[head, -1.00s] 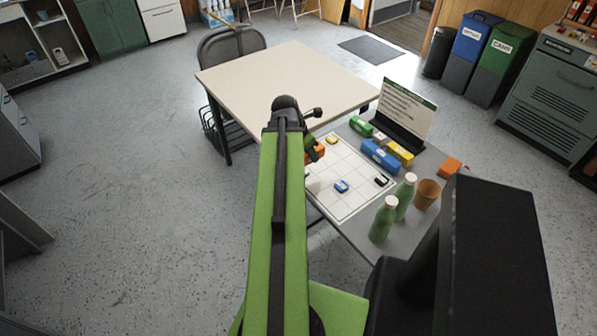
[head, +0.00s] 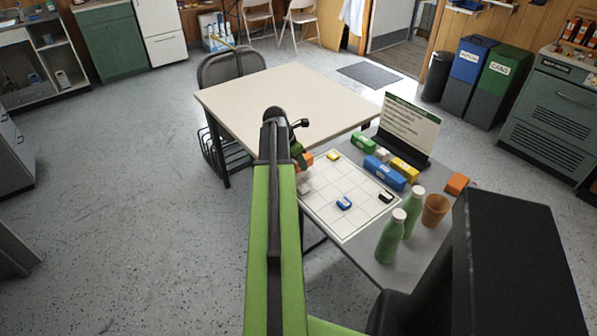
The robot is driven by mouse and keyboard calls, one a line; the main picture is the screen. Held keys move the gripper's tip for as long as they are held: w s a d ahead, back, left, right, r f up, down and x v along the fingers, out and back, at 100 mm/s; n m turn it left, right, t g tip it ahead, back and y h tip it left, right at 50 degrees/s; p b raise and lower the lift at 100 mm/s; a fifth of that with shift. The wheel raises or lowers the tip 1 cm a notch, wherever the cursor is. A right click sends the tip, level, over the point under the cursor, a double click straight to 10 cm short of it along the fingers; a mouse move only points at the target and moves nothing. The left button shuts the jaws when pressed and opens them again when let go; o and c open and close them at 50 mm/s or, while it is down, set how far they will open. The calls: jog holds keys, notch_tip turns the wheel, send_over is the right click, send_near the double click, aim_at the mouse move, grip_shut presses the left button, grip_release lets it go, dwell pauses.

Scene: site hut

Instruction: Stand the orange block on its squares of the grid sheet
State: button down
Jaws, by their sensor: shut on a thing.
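The white grid sheet (head: 342,229) lies on the grey table. My gripper (head: 301,157) is mostly hidden behind my green arm, at the sheet's far left corner. It is shut on the orange block (head: 307,160), of which only a small part shows. I cannot tell whether the block touches the sheet.
Right of the sheet lie a green block (head: 363,145), a blue block (head: 384,173), a yellow block (head: 405,169) and another orange block (head: 456,184). Green bottles (head: 391,240), a brown cup (head: 435,211) and a sign (head: 410,127) stand nearby. A bare beige table (head: 285,90) is behind.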

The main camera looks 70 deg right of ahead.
aim_at(299, 167)
notch_tip(299, 167, down, 4)
jog(key=b, duration=0.3)
jog(key=shift+r, duration=0.25)
jog(key=shift+f, duration=0.1)
jog(key=c, duration=0.9)
grip_release()
jog(key=shift+r+p, duration=0.35)
jog(key=shift+p, duration=0.1)
jog(key=p+v, duration=1.1)
jog(key=shift+w+a+r, duration=0.1)
jog(key=shift+a+r, duration=0.1)
jog(key=shift+r, duration=0.15)
jog(key=shift+f, duration=0.15)
